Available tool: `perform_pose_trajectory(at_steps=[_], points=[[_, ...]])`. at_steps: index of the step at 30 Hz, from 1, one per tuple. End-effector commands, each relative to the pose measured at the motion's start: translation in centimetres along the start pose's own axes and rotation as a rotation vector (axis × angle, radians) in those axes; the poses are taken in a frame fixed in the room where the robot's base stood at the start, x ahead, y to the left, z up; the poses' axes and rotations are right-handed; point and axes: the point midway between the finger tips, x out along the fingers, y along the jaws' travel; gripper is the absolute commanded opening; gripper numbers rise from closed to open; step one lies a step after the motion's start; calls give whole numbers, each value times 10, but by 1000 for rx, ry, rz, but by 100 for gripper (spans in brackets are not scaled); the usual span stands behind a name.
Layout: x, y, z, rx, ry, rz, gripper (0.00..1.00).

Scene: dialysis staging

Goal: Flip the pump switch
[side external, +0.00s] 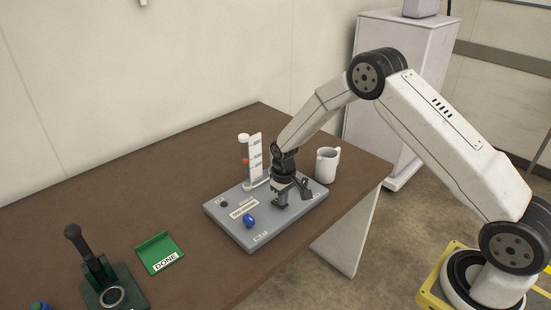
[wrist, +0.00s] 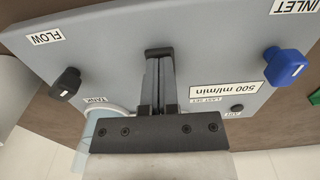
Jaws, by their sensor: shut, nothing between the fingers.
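A grey control panel (side external: 228,208) lies on the brown table, and it fills much of the wrist view (wrist: 110,40). My gripper (side external: 279,203) is over the panel's right half, pointing down, close to its surface. In the wrist view my gripper (wrist: 159,56) has its fingers together with nothing between them. I see no label reading pump. A dark piece shows at the fingertips; I cannot tell whether it is the switch or part of the fingers. The pump switch is not clearly visible and may be hidden by my gripper.
The panel carries a blue INLET knob (wrist: 285,66), a black FLOW knob (wrist: 66,83) and a small dark AUX part (wrist: 237,108). A clear flow tube (side external: 244,160) stands behind it. A white mug (side external: 327,165) is at right; a green DONE tray (side external: 160,252) is at left.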

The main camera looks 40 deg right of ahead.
Motion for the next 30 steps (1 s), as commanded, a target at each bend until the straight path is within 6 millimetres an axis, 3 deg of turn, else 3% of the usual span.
perform_pose_trajectory(at_steps=[14,30], points=[[3,0,0,0,0,0,0],[-24,0,0,0,0,0,0]])
